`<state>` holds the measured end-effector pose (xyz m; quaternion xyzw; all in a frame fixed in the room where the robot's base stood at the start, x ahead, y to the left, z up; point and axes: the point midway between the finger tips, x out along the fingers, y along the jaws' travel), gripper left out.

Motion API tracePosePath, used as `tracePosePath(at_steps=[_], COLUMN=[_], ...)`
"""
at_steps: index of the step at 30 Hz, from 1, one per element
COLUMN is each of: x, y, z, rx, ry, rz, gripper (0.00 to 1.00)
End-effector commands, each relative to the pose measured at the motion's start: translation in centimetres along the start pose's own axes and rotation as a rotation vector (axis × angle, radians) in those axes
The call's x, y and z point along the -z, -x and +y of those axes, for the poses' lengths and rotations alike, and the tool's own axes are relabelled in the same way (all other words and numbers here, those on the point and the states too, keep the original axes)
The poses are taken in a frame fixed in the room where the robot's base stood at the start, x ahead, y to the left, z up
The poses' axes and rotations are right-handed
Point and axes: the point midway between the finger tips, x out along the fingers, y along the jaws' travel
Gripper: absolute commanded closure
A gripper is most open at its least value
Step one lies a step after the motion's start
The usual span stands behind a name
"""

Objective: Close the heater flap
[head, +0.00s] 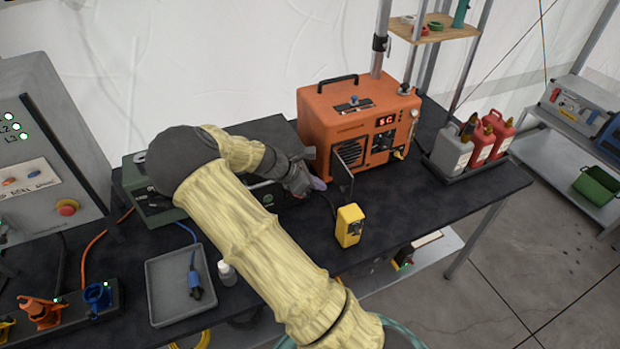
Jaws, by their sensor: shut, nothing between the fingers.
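The orange heater (365,112) stands at the back of the dark table, with a grille and a lit display on its front. Its dark flap (344,172) stands open, sticking out from the front and seen nearly edge-on beside the grille. My gripper (318,184) is shut and empty, just left of the flap, low in front of the heater's left corner. Whether the fingers touch the flap cannot be told. My forearm hides part of the table and of the green case behind it.
A yellow box (349,225) stands on the table (425,205) in front of the heater. A rack of jugs (470,146) is at its right. A grey tray (168,310) and a small white bottle (227,272) lie left of my arm.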

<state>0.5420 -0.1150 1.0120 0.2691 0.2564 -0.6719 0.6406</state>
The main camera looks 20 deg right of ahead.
Motion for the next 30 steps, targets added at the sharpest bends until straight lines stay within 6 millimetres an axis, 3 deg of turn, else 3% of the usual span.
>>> tracePosePath(at_steps=[6, 10, 30], x=[-0.2, -0.1, 0.3], y=[-3.5, -4.6, -4.6], z=[-0.1, 0.0, 0.4], rx=[0.004, 0.002, -0.023], ry=[0.000, 0.000, 0.022], rz=[-0.002, -0.001, 0.001], gripper=[1.00, 1.00, 1.00])
